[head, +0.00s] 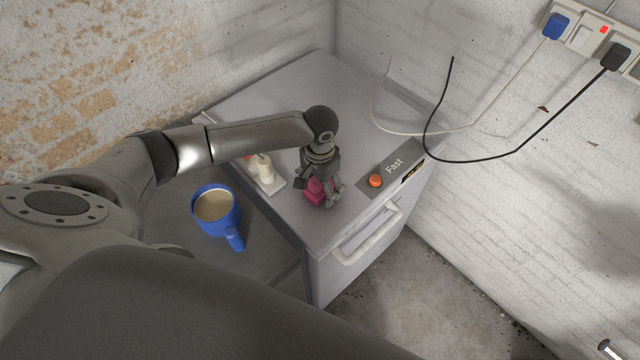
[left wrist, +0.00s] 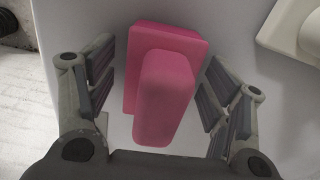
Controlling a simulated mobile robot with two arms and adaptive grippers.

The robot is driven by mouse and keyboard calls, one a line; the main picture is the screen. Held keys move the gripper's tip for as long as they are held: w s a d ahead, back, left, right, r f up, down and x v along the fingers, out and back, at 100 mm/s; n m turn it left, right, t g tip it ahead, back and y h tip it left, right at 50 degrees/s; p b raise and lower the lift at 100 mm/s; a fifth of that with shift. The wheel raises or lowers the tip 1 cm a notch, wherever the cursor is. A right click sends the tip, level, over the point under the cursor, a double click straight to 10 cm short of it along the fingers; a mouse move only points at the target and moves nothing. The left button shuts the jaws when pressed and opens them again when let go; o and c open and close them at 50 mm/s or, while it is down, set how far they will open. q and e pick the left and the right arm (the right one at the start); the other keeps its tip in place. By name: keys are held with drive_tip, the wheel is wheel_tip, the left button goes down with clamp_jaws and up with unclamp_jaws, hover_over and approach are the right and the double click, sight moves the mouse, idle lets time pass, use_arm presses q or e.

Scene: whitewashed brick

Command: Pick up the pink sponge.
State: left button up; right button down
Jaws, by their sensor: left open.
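The pink sponge (head: 316,192) lies on top of the grey cabinet (head: 290,100), near its front edge. In the left wrist view the pink sponge (left wrist: 163,95) shows as a block with a raised part. My left gripper (head: 322,190) is directly over it and partly hides it in the head view. In the left wrist view my left gripper (left wrist: 160,100) is open, with one finger on each side of the sponge. Light gaps show between the fingers and the sponge. My right gripper is not in view.
A white tray with a cream candle-like item (head: 264,168) stands left of the sponge. An orange button (head: 376,181) sits on a panel marked "Fast" to the right. Cables (head: 470,128) hang along the right wall.

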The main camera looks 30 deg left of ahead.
use_arm(q)
drive_tip(key=c, duration=1.1)
drive_tip(key=shift+r+b, duration=0.35)
drive_tip(key=shift+r, duration=0.25)
drive_tip(key=s+r, duration=0.1)
drive_tip(key=r, duration=0.1)
drive_tip(key=s+d+r+b, duration=0.1)
drive_tip(key=s+r, duration=0.1)
drive_tip(key=r, duration=0.1)
drive_tip(key=s+r, duration=0.1)
drive_tip(key=r, duration=0.1)
drive_tip(key=shift+s+d+r, duration=0.25)
drive_tip(key=s+d+r, duration=0.1)
drive_tip(key=s, duration=0.2)
drive_tip(key=s+d+r+b, duration=0.1)
drive_tip(key=s+r, duration=0.1)
drive_tip(key=s, duration=0.1)
drive_tip(key=s+r, duration=0.1)
drive_tip(key=s, duration=0.2)
drive_tip(key=shift+d+r, duration=0.2)
drive_tip(key=shift+d, duration=0.2)
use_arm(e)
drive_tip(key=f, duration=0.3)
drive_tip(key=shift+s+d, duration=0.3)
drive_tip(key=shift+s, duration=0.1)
